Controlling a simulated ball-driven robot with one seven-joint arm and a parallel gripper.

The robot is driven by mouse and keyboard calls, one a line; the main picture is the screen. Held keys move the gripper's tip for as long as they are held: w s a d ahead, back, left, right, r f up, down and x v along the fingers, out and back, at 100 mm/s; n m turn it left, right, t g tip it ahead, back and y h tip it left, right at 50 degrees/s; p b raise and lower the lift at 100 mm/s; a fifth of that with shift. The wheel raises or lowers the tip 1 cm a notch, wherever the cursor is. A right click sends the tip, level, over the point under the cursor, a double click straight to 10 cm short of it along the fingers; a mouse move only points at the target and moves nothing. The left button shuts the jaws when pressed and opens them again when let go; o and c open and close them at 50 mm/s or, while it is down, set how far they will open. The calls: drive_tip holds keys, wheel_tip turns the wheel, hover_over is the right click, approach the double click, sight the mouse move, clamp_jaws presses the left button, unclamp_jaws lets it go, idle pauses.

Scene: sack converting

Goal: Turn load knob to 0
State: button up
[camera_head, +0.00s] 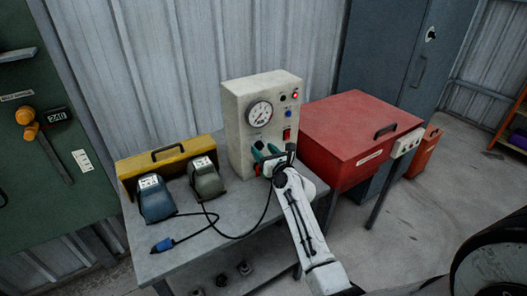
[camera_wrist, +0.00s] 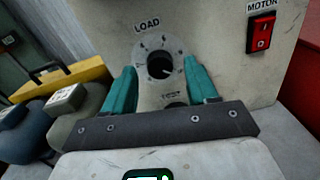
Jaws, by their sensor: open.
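The load knob (camera_wrist: 160,66) is a dark round knob on the pale panel of the control box (camera_head: 240,130), under the word LOAD. A ring of small marks surrounds it; the numbers are too small to read. A light line on the knob seems to point to the lower right. My gripper (camera_head: 266,150) is at the lower front of the box. In the wrist view its two teal fingers stand open, one on each side of the knob, with gaps showing. I cannot tell how deep the fingertips reach. In the head view the gripper largely hides the knob.
A red MOTOR switch (camera_wrist: 262,33) sits right of the knob. A round gauge (camera_head: 260,114) is above it. A red chest (camera_head: 350,130) stands to the right. A yellow case (camera_head: 165,160), a blue unit (camera_head: 156,202) and a grey unit (camera_head: 206,180) stand left. A cable with a blue plug (camera_head: 163,245) crosses the table.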

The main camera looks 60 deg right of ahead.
drive_tip(key=shift+w+d, duration=0.2)
drive_tip(key=shift+w, duration=0.1)
drive_tip(key=shift+c, duration=0.2)
drive_tip(key=c, duration=1)
